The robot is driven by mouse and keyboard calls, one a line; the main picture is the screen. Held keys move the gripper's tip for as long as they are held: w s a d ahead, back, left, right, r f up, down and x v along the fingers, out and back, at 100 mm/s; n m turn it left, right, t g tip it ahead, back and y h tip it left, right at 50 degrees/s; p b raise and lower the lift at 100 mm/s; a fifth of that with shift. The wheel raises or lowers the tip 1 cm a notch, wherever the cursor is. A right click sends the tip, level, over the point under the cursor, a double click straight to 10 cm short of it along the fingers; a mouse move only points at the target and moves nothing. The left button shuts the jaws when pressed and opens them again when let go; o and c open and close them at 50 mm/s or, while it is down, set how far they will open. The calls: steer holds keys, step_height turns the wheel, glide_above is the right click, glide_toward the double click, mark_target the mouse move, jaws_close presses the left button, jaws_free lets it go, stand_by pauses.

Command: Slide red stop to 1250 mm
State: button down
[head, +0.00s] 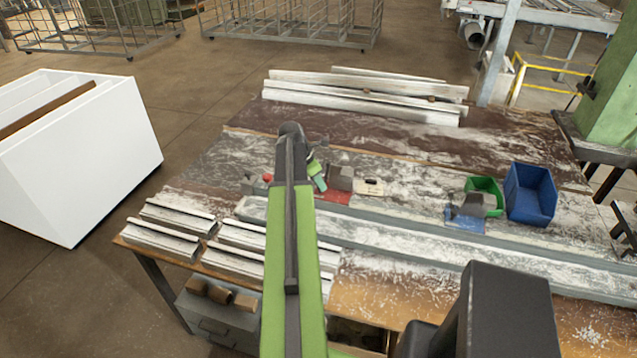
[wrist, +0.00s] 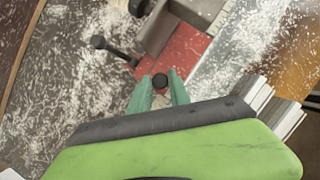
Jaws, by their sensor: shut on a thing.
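The red stop (head: 336,197) sits on the bench just right of my arm, with a grey block on its red base. In the wrist view its red base (wrist: 185,55) lies ahead of the fingers. My gripper (wrist: 160,88) has its two green fingers on either side of a small black-topped pin (wrist: 160,81) at the near edge of the red base, and is shut on it. In the head view my gripper (head: 317,178) shows partly beside the arm; its grip is hidden there. No scale figures are readable, so the stop's millimetre position cannot be told.
A blue stop (head: 465,219), a green bin (head: 484,192) and a blue bin (head: 530,197) stand to the right. A long grey rail (head: 400,240) runs along the bench front. Short profiles (head: 165,238) lie at front left, long ones (head: 360,103) at the back.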

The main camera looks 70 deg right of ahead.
steer(key=c, duration=1.2)
jaws_free()
steer(key=shift+c, duration=0.2)
steer(key=shift+r, duration=0.1)
steer(key=p+v, duration=1.6)
steer(key=v, duration=0.1)
steer(key=shift+w, duration=0.1)
